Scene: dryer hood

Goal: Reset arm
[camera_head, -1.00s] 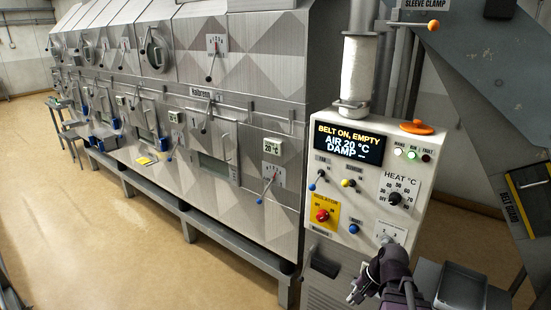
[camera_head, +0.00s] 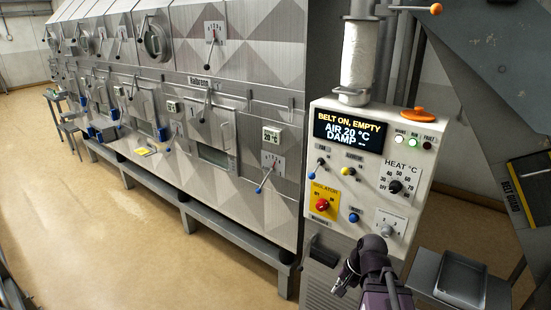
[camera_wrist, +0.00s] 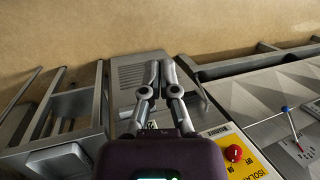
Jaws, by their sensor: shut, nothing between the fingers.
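My gripper (camera_head: 344,281) is at the lower right of the head view, in front of the lower part of the white control panel (camera_head: 325,157). In the wrist view my gripper (camera_wrist: 158,66) has its two fingers together, with nothing between them. The fingers point toward the panel's grey vented base (camera_wrist: 130,76) and the floor. In the head view the fingers look small and dark, apart from the knobs. The panel display (camera_head: 348,132) reads "BELT ON, EMPTY, AIR 20 °C, DAMP".
A red isolator knob (camera_head: 323,204) on a yellow plate and a heat dial (camera_head: 395,187) are on the panel. A grey tray (camera_head: 462,277) stands at the right. The long metal dryer (camera_head: 230,140) fills the left. Tan floor (camera_head: 120,240) is open in front.

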